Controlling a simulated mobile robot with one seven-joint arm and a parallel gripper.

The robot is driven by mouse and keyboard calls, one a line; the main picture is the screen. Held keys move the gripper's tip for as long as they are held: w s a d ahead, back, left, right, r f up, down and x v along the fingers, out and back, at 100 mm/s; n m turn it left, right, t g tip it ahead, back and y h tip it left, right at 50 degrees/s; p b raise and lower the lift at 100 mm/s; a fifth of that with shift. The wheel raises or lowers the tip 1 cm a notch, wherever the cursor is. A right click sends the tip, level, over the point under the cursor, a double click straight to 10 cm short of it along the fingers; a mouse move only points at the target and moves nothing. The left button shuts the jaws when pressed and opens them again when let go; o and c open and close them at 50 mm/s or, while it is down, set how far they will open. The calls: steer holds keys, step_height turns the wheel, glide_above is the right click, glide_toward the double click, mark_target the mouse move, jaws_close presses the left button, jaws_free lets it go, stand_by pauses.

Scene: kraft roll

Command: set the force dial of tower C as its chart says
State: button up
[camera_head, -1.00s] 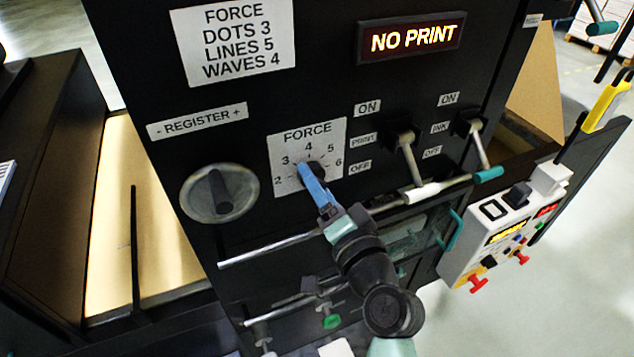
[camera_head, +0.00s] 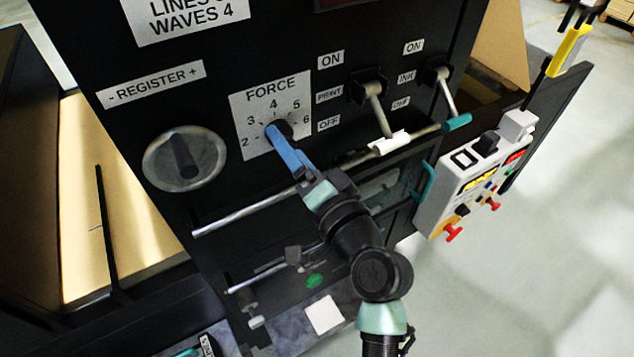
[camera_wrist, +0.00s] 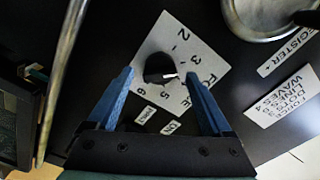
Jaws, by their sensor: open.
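The black force dial (camera_head: 283,130) sits on a white FORCE plate (camera_head: 262,98) numbered 2 to 6, on the dark machine front. My gripper (camera_head: 271,130) reaches it from below right. In the wrist view the blue fingers of my gripper (camera_wrist: 159,72) are open, one on each side of the dial (camera_wrist: 158,66); I cannot tell whether they touch it. The dial's white mark points right, around 3 to 4; the 4 is hidden there by a finger. The chart (camera_head: 190,14) is cut off at the top of the head view; WAVES 4 is readable.
A round REGISTER knob (camera_head: 184,158) is left of the dial. The PRINT lever (camera_head: 377,110) and INK lever (camera_head: 446,92) stand to the right. A metal bar (camera_head: 245,211) runs below the dial. A control box (camera_head: 470,185) is at the right.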

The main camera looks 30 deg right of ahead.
steer(key=s+b, duration=0.4)
steer(key=s, duration=0.7)
steer(key=shift+d, duration=0.15)
steer(key=shift+w, duration=0.1)
steer(key=w+a+r+n+t, duration=0.2)
steer(key=w+a+r+n, duration=0.15)
steer(key=r, duration=0.45)
steer(key=w+a+r+n+t, duration=0.1)
steer(key=w+a+r+n, duration=0.25)
steer(key=r, duration=0.45)
steer(key=s+a+r+n+t, duration=0.2)
steer(key=s+a+r+t, duration=0.1)
steer(key=r, duration=0.7)
steer(key=s+a+r+n+t+b, duration=0.1)
steer(key=s+a+r+n+t, duration=0.1)
steer(key=a+r, duration=0.4)
step_height(320, 180, up, 4)
steer(key=shift+s+a+f+n+t+h, duration=0.15)
steer(key=shift+s+a+n+t+h, duration=0.15)
steer(key=shift+s+t, duration=0.7)
